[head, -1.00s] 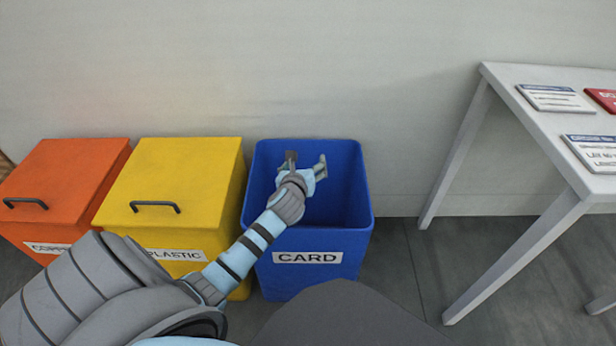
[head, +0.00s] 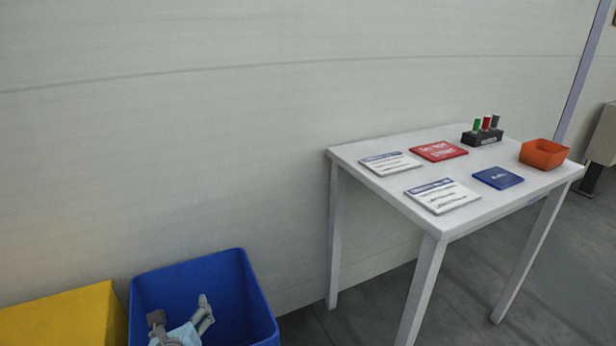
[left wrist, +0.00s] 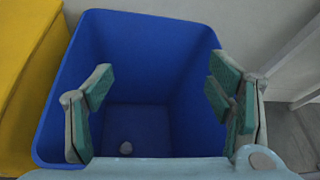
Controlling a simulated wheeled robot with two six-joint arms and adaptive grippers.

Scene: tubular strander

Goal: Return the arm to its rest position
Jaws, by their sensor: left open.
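My left gripper (head: 181,320) is at the bottom of the head view, over the mouth of the open blue bin (head: 251,300). In the left wrist view my left gripper (left wrist: 160,100) has its two fingers spread wide with nothing between them. It points down into the blue bin (left wrist: 150,28). Most of my left arm is below the head view. My right gripper is not in view.
A yellow bin (head: 65,318) stands left of the blue bin. A white table (head: 400,180) to the right bears several sign plates, an orange tray (head: 543,154) and a black holder (head: 482,137) with coloured pieces. Grey floor (head: 370,300) shows between bin and table.

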